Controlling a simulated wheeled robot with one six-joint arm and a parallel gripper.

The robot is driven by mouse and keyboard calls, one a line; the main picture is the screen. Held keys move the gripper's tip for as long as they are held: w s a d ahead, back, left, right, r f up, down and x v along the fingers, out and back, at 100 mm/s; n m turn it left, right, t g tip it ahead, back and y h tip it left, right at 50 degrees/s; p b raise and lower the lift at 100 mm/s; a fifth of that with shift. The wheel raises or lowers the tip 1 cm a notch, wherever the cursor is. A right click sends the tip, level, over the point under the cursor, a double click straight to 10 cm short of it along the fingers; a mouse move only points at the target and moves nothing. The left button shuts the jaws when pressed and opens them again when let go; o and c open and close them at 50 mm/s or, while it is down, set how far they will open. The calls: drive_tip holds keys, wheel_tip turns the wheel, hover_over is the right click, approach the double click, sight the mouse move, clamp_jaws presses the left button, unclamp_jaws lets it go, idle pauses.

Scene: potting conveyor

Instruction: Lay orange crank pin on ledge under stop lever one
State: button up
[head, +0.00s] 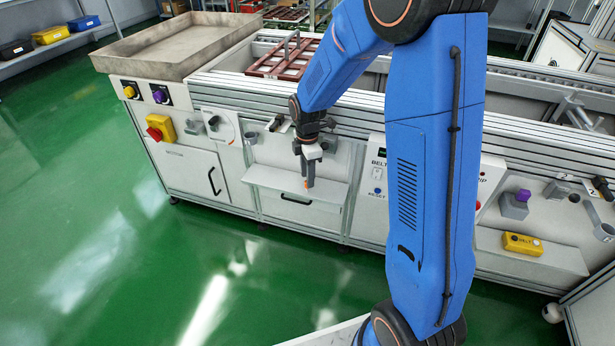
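My gripper (309,174) points down in front of the left station, over the grey ledge (268,178). A small orange piece, the orange crank pin (307,184), shows at its fingertips. The fingers look shut on it; most of the pin is hidden by them. The pin's lower end is close to the ledge, and I cannot tell whether it touches. A black-handled lever (276,122) sits on the panel above the ledge, left of my gripper; its number is too small to read.
A second ledge at the right holds a yellow box (522,244), below a lever (602,187) near a label 2. A red-brown rack (283,64) lies on the conveyor. A grey tray (150,68) stands at the left end. Green floor in front is clear.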

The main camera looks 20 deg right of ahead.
wheel_tip(320, 180, up, 11)
drive_tip(key=shift+r, duration=0.2)
drive_tip(key=shift+s, duration=0.1)
idle(0.5)
